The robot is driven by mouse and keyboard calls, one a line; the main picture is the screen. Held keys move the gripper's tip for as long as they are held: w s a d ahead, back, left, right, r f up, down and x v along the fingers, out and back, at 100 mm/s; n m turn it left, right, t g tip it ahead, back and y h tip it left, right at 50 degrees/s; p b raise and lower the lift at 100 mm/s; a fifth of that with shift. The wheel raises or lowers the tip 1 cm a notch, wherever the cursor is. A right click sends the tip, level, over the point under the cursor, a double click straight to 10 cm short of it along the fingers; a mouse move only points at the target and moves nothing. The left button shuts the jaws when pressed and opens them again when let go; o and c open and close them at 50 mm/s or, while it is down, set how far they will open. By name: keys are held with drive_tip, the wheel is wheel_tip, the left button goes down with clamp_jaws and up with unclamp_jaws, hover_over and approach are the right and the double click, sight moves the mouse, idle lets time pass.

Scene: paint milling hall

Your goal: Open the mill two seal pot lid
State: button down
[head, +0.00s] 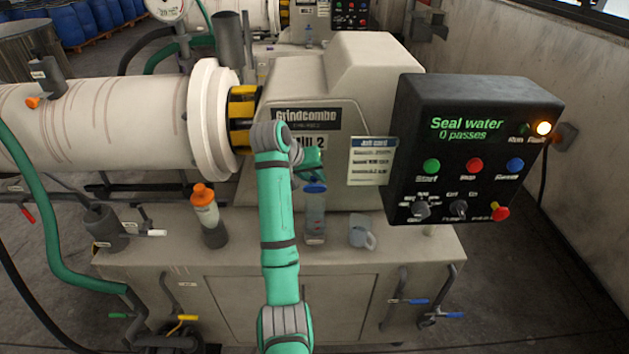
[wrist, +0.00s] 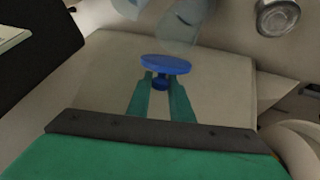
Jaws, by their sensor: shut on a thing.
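The seal pot (head: 315,220) is a clear upright cylinder on the mill's base ledge, below the Mill 2 nameplate. Its blue lid (head: 315,187) shows at its top in the head view. In the wrist view the blue lid (wrist: 165,64) has a small blue knob (wrist: 160,83). My gripper (wrist: 160,86) is shut on this knob, one green finger on each side. The clear pot (wrist: 180,32) shows just beyond the lid there. I cannot tell whether the lid touches the pot rim. In the head view my arm partly hides my gripper (head: 313,172).
A grey jug (head: 361,235) stands right of the pot, and an orange-capped bottle (head: 207,216) stands to the left. The black control box (head: 470,150) juts out at right, reading "Seal water 0 passes", with an amber lamp (head: 543,128) lit. A paper card (head: 371,160) hangs behind.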

drive_tip(key=w+g, duration=0.2)
drive_tip(key=g, duration=0.1)
drive_tip(key=shift+f+n+g, duration=0.3)
drive_tip(key=shift+n, duration=0.1)
drive_tip(key=shift+f, duration=0.15)
idle(0.5)
drive_tip(key=c, duration=1.6)
unclamp_jaws()
drive_tip(key=shift+c, duration=0.2)
drive_tip(key=v, duration=1)
drive_tip(key=shift+w+a+r, duration=0.1)
drive_tip(key=shift+w+r, duration=0.1)
drive_tip(key=shift+r, duration=0.2)
